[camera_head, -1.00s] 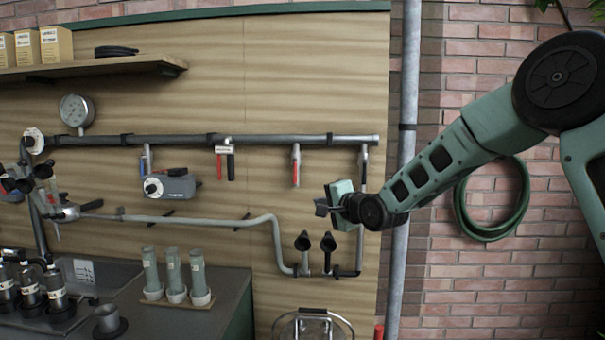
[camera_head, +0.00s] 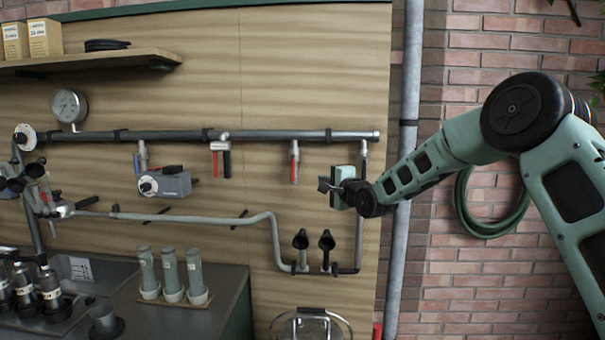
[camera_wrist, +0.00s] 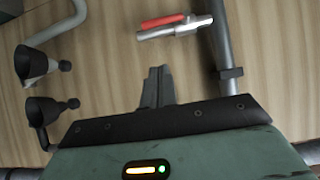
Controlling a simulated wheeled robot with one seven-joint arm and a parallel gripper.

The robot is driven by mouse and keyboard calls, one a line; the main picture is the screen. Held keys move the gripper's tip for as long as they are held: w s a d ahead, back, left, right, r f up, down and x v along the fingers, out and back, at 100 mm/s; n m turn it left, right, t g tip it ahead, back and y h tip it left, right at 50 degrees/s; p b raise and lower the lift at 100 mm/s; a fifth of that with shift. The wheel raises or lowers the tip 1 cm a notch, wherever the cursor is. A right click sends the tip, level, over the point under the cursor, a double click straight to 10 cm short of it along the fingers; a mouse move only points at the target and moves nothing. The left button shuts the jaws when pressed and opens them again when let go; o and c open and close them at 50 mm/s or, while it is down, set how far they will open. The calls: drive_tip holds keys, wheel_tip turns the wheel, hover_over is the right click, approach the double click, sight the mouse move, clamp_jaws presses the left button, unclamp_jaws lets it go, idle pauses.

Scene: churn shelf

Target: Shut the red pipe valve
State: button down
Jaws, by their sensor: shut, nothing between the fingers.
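A valve with a red lever (camera_head: 294,163) hangs from the long horizontal pipe, right of centre on the wood panel. Its lever points down, alongside its silver stub. The same red lever (camera_wrist: 163,21) shows at the top of the wrist view, beside the pipe (camera_wrist: 223,50). My gripper (camera_head: 322,185) is to the right of and slightly below this lever, apart from it. In the wrist view its two fingers (camera_wrist: 157,74) are together with nothing between them, pointing toward the lever across a gap of bare panel.
Another valve with red and black levers (camera_head: 221,160) hangs farther left, beyond it a grey box (camera_head: 172,183). Two black funnels (camera_head: 313,240) stand below my gripper. A vertical pipe (camera_head: 361,200) is close behind it. Panel between the gripper and red lever is clear.

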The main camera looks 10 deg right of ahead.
sight(293, 168)
drive_tip(key=w+a+p, duration=0.3)
drive_tip(key=w+a, duration=0.2)
drive_tip(key=w, duration=0.2)
drive_tip(key=shift+p, duration=0.4)
drive_tip(key=shift+w+f+b, duration=0.1)
drive_tip(key=shift+b, duration=0.2)
drive_tip(key=shift+a+f+m+b, duration=0.15)
drive_tip(key=shift+m+b, duration=0.15)
drive_tip(key=shift+b, duration=0.3)
